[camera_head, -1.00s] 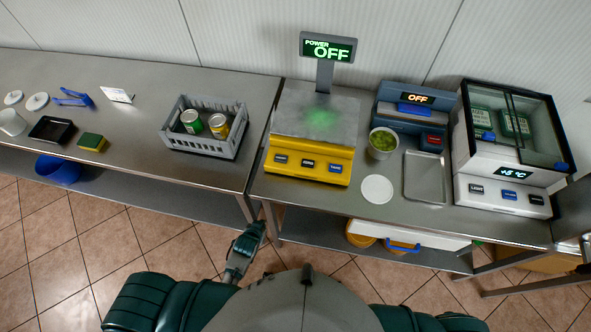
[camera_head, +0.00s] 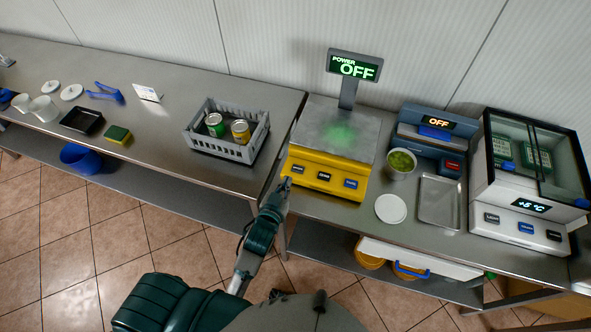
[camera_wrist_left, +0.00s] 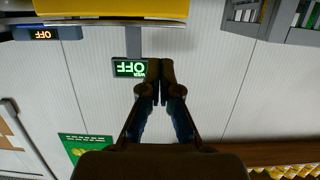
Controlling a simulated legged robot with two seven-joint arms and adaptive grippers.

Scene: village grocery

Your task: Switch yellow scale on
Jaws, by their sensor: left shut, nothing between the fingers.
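The yellow scale (camera_head: 322,188) stands on the metal counter, with a grey weighing plate and a row of three buttons on its front. Its raised display (camera_head: 354,67) reads "POWER OFF". My left gripper (camera_head: 284,185) is shut and empty, with its tip close to the leftmost button (camera_head: 298,169) at the scale's front left; I cannot tell whether they touch. In the left wrist view, the shut fingers (camera_wrist_left: 160,83) show in front of the upside-down display, and the scale's yellow body (camera_wrist_left: 110,9) is at the top edge. My right gripper is not in view.
A grey crate (camera_head: 205,144) with two cans stands left of the scale. Right of it are a bowl of green food (camera_head: 400,166), a white disc (camera_head: 391,208), a metal tray (camera_head: 438,203), a blue device (camera_head: 432,125) reading OFF and a glass-topped cooler (camera_head: 515,220).

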